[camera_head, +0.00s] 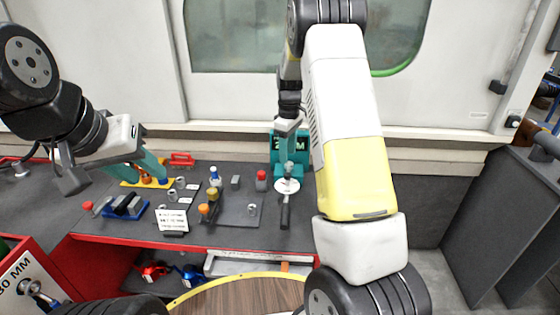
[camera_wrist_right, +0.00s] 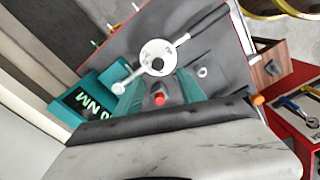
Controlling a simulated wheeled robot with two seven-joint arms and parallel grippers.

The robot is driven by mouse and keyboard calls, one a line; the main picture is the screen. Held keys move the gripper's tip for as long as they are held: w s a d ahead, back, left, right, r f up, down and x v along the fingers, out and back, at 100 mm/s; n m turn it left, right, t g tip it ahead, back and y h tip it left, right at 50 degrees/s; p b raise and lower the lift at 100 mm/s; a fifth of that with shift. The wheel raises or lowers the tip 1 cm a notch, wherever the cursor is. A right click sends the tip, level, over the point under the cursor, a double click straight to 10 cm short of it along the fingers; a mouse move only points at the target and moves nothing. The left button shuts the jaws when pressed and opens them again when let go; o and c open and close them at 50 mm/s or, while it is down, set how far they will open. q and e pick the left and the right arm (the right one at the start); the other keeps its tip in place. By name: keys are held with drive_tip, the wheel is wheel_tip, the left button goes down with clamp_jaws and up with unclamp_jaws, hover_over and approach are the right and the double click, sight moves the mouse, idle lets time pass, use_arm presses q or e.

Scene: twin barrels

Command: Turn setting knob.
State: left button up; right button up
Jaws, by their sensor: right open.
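A teal device marked "NM" (camera_head: 276,152) stands at the back of the bench; it also shows in the right wrist view (camera_wrist_right: 90,98). By it is a round white dial (camera_head: 287,186) with a dark-centred hub and a lever, also in the right wrist view (camera_wrist_right: 148,52). I cannot tell for sure which part is the setting knob. My right gripper (camera_wrist_right: 158,80) is open, its teal fingers apart and pointing towards the dial. A red-topped piece (camera_wrist_right: 160,99) shows between the fingers. My left gripper (camera_head: 152,164) hangs over the bench's left side; its jaw gap is unclear.
A red-capped bottle (camera_head: 261,180), a blue-and-white bottle (camera_head: 215,177) and several small parts stand left of the dial. A white printed card (camera_head: 173,221) stands near the front. A round wooden table (camera_head: 240,295) is in front. The right arm covers the bench's right part.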

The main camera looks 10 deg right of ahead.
sight(287, 174)
drive_tip(key=shift+w+f, duration=0.25)
drive_tip(key=shift+f, duration=0.55)
wheel_tip(287, 174, down, 7)
drive_tip(key=shift+c, duration=0.5)
clamp_jaws()
